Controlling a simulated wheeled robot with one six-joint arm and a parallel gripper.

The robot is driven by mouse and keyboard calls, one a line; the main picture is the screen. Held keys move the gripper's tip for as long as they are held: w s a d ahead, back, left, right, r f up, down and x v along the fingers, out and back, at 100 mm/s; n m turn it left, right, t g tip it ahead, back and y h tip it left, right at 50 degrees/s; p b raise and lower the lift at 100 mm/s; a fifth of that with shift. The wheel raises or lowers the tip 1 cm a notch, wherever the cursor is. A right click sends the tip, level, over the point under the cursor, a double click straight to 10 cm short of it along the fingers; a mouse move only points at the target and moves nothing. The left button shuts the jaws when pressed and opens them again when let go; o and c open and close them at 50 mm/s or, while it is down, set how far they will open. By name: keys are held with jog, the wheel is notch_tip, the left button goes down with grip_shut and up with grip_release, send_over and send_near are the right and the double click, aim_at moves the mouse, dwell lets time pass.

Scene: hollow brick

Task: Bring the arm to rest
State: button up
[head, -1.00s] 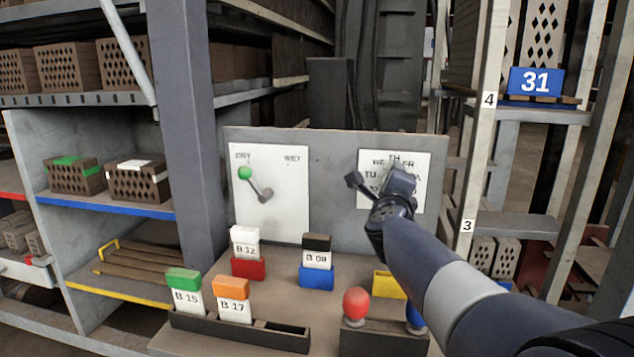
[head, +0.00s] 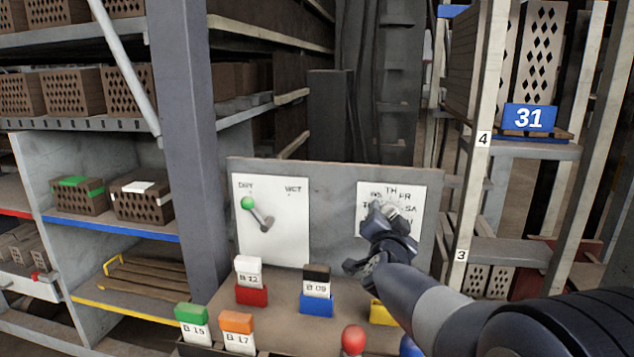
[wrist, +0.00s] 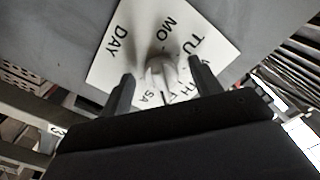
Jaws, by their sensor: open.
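My gripper (head: 378,238) is in front of the white day dial plate (head: 417,230) on the right of the grey panel. In the wrist view the open jaws of my gripper (wrist: 163,90) stand to either side of the pale round knob (wrist: 162,72). I cannot tell from this view how far they are from it. The plate carries day letters around the knob, and the word DAY shows in the wrist view. My arm reaches in from the lower right and hides part of the bench. No object is held in the jaws.
A DRY/WET plate with a green-tipped lever (head: 247,203) is on the panel's left, the lever towards DRY. Tagged blocks stand on the bench below, with a red knob (head: 353,340) in front. A grey post (head: 183,130) rises at left; shelves with bricks flank both sides.

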jog(key=shift+n+p, duration=0.45)
jog(key=shift+n, duration=0.45)
